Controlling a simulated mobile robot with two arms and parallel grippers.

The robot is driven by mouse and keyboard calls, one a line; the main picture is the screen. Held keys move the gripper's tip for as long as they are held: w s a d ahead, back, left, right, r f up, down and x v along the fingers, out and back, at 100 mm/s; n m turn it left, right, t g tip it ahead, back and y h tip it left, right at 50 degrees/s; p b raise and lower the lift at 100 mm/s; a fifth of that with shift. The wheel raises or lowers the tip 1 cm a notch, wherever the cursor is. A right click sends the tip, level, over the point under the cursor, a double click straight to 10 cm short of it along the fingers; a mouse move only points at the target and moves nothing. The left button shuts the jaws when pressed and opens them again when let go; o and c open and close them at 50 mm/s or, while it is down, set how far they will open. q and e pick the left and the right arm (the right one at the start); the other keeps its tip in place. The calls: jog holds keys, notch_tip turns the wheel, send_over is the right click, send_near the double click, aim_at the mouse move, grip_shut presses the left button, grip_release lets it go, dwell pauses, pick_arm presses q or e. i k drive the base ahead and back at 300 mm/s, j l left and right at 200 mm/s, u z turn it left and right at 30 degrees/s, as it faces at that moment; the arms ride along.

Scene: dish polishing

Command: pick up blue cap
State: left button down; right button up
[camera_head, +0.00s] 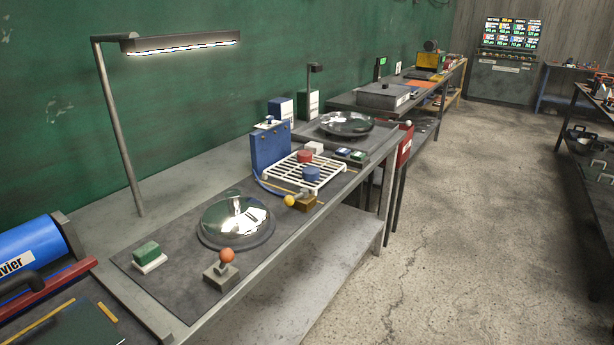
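A small round blue cap (311,174) sits on a white slatted rack (330,179) on the workbench. A red cap (304,156) sits on the same rack, just behind and left of the blue one. The two caps look close but apart. Neither of my grippers shows in the head view, and nothing covers the blue cap.
A shiny domed dish (236,214) lies on the dark mat nearer me. An upright blue panel (270,147) stands left of the rack. A yellow-ball knob (289,201) and an orange-ball knob (226,255) stand near the bench's front edge. A lamp (182,43) overhangs.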

aim_at(310, 174)
jog(key=i+l+u, duration=0.15)
jog(key=u, duration=0.25)
jog(key=i+l+u, duration=0.1)
jog(key=l+u, duration=0.15)
jog(key=u, duration=0.15)
jog(key=i+l+u, duration=0.1)
jog(key=l+u, duration=0.15)
jog(key=u, duration=0.2)
